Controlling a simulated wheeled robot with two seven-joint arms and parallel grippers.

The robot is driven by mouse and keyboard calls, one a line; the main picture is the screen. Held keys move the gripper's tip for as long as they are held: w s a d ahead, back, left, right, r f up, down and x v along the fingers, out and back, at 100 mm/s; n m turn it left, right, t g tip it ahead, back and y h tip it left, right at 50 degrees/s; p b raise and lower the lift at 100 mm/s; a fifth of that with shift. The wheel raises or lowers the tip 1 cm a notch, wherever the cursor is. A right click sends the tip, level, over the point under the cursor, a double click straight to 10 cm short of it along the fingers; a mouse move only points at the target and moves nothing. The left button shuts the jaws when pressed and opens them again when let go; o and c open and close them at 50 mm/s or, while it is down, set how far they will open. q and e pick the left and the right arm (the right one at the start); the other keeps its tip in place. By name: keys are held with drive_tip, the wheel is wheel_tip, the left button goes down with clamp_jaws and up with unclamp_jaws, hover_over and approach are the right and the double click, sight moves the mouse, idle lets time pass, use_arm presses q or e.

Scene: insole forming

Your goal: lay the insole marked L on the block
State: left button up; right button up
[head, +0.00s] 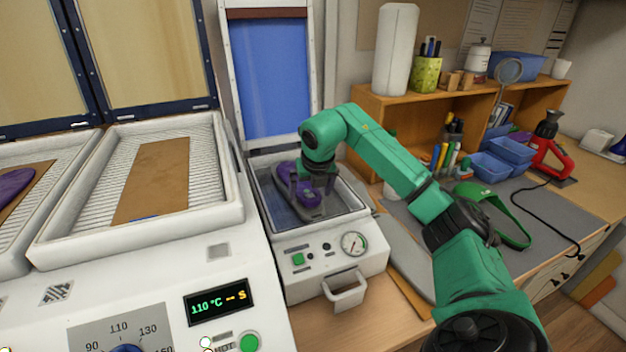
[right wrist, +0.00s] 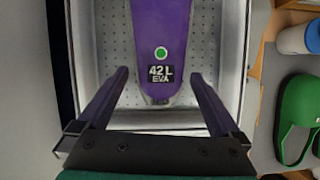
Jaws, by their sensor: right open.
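The purple insole marked "42 L EVA" (right wrist: 160,30) lies lengthwise in the perforated white-rimmed tray of the forming box (head: 345,222). In the head view, the purple insole (head: 284,170) rests on a grey block (head: 314,214), partly hidden by my right gripper. My right gripper (head: 307,190) is over the box. In the right wrist view, its fingers (right wrist: 160,76) are spread wide, one on each side of the insole's labelled end, with gaps between. My left gripper is not in view.
A heater (head: 240,190) on the left has a brown sheet (head: 155,180) on its open grid; another purple insole (head: 15,184) lies on the grid farther left. The box's blue-sheet lid (head: 270,75) stands raised behind. Shelf, blue bins (head: 490,167) and green strap (head: 500,215) are at right.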

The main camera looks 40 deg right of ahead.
drive_tip(key=v, duration=1.4)
drive_tip(key=shift+w+d, duration=0.1)
